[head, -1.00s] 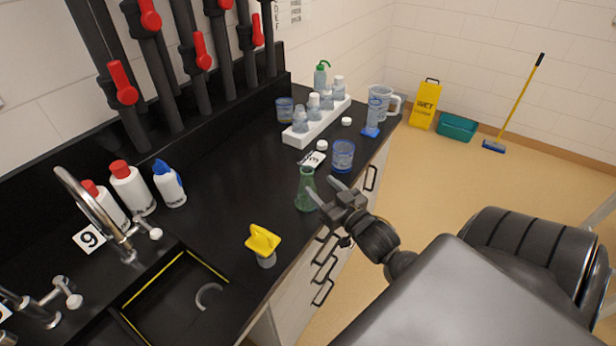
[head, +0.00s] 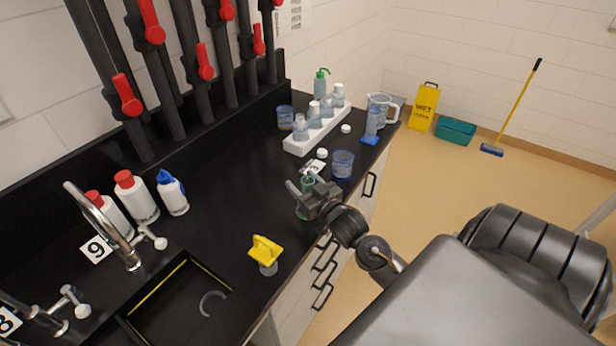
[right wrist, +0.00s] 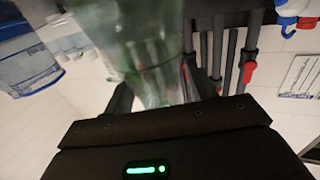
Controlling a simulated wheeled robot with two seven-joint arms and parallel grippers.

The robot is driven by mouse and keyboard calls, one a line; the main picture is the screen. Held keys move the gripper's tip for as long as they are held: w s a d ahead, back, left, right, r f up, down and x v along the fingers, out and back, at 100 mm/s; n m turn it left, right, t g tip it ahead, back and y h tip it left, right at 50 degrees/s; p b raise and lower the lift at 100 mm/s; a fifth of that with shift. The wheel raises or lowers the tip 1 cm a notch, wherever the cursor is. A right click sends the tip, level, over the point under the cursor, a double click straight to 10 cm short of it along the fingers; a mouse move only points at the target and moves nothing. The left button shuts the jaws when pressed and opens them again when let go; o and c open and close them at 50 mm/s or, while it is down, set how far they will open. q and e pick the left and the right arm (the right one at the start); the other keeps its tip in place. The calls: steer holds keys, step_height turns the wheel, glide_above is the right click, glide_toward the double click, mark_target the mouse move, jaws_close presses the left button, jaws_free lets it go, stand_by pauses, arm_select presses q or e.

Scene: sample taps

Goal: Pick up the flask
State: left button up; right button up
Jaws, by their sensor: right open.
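The green glass flask (head: 304,211) stands upright on the black counter (head: 225,225), near its front edge. In the head view my right gripper (head: 300,187) is at the flask's neck and hides part of it. In the right wrist view the flask (right wrist: 150,50) fills the space between the two open fingers (right wrist: 160,98). I cannot tell whether either finger touches the glass. My left gripper is not in view.
A blue-tinted beaker (head: 342,165) stands just behind the flask. A white rack (head: 316,132) of bottles is farther back. Bottles (head: 136,198) stand at left.

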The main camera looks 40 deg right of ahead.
steer(key=c, duration=0.3)
jaws_close()
steer(key=shift+r, duration=0.1)
steer(key=shift+r, duration=0.3)
steer(key=r, duration=0.1)
steer(key=r+b, duration=0.1)
steer(key=shift+s+a+r+b, duration=0.2)
steer(key=shift+r+b, duration=0.1)
steer(key=shift+r, duration=0.1)
steer(key=s+a+r+p, duration=0.5)
steer(key=s+a+r, duration=0.3)
steer(key=s+r, duration=0.1)
steer(key=shift+s+a, duration=0.15)
steer(key=shift+s, duration=0.65)
